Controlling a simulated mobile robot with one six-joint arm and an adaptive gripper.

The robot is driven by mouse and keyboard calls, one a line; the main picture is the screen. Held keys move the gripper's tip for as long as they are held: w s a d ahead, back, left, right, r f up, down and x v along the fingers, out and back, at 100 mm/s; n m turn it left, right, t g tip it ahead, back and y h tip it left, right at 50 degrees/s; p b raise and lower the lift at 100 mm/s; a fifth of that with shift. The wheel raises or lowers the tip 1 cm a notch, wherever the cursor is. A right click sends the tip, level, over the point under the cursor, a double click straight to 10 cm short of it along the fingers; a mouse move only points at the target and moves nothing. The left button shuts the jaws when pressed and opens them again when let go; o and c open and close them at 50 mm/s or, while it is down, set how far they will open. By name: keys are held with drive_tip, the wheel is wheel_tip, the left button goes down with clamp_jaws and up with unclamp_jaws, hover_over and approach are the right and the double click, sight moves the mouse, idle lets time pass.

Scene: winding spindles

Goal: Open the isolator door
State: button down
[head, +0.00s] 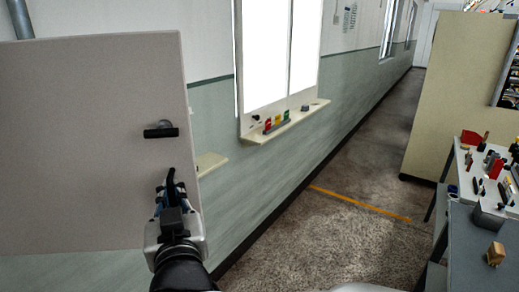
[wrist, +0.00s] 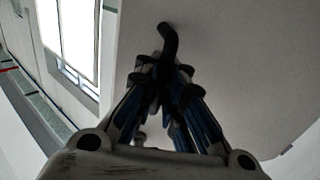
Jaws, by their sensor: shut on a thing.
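The isolator door (head: 90,150) is a large pale grey panel filling the left of the head view. A black bar handle (head: 160,132) on a round grey mount sits near its right edge. My gripper (head: 171,188) is in front of the door's lower right part, below and apart from that handle. In the wrist view my gripper (wrist: 170,80) is shut on a black hooked piece (wrist: 169,38), whose bent end sticks out past the fingertips. The pale panel (wrist: 235,60) lies behind it. I cannot tell whether the hooked piece touches the door.
A window sill (head: 285,122) with small coloured items runs along the wall right of the door. The floor (head: 340,215) is clear, with a yellow line (head: 360,204). A cluttered table (head: 470,185) and a grey surface with a wooden block (head: 495,254) stand at right.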

drive_tip(key=shift+w, duration=0.1)
drive_tip(key=c, duration=1.7)
unclamp_jaws()
drive_tip(key=v, duration=0.6)
drive_tip(key=shift+s, duration=0.25)
drive_tip(key=shift+s+d, duration=0.3)
drive_tip(key=shift+s, duration=0.2)
